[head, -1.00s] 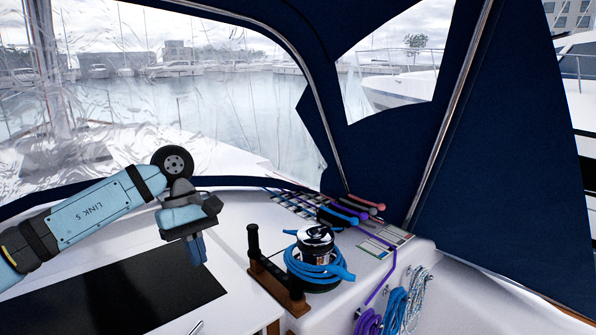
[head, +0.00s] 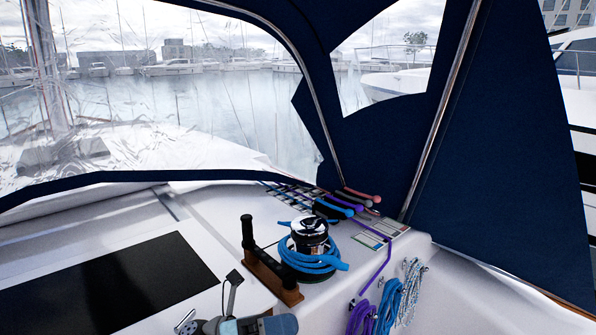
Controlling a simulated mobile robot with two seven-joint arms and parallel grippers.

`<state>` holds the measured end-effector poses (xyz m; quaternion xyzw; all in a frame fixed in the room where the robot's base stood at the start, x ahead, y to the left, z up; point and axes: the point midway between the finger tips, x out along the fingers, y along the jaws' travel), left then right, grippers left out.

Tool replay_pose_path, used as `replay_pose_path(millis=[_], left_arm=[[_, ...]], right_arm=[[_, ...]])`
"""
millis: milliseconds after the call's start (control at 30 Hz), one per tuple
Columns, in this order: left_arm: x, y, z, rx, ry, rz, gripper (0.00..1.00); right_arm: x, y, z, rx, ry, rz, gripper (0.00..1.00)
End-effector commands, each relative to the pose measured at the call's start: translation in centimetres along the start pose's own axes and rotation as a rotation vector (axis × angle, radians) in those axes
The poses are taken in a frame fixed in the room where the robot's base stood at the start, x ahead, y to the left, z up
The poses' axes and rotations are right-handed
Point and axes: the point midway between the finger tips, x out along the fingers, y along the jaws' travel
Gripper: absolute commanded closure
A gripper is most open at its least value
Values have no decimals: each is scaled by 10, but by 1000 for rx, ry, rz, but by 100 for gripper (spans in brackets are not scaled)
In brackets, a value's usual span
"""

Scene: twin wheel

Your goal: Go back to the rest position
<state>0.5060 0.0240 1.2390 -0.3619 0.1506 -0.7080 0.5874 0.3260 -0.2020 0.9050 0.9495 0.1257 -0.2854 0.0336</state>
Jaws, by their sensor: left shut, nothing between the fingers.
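My left gripper (head: 250,326) shows only in part at the bottom edge of the head view, as light blue, grey and black pieces. It is shut and empty, low and to the left of the winch, touching nothing that I can see. Most of it and its arm are cut off by the frame. My right gripper is out of view.
A chrome and black winch (head: 310,238) with blue rope (head: 312,262) stands beside a brown block (head: 272,277) with an upright black handle (head: 248,232). Rope coils (head: 388,303) hang at right. A dark panel (head: 110,285) lies on the white deck at left.

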Motion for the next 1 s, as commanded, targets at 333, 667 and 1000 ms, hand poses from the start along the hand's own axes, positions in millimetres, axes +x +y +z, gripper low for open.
replay_pose_path(millis=[333,667,1000], left_arm=[[-106,60,-78,-912,-878,156,100],[-238,74,-256,-1690,-1682,248,100],[-275,52,-334,-1931,-1989,266,100]], right_arm=[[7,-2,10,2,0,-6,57],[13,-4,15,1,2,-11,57],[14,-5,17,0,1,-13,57]])
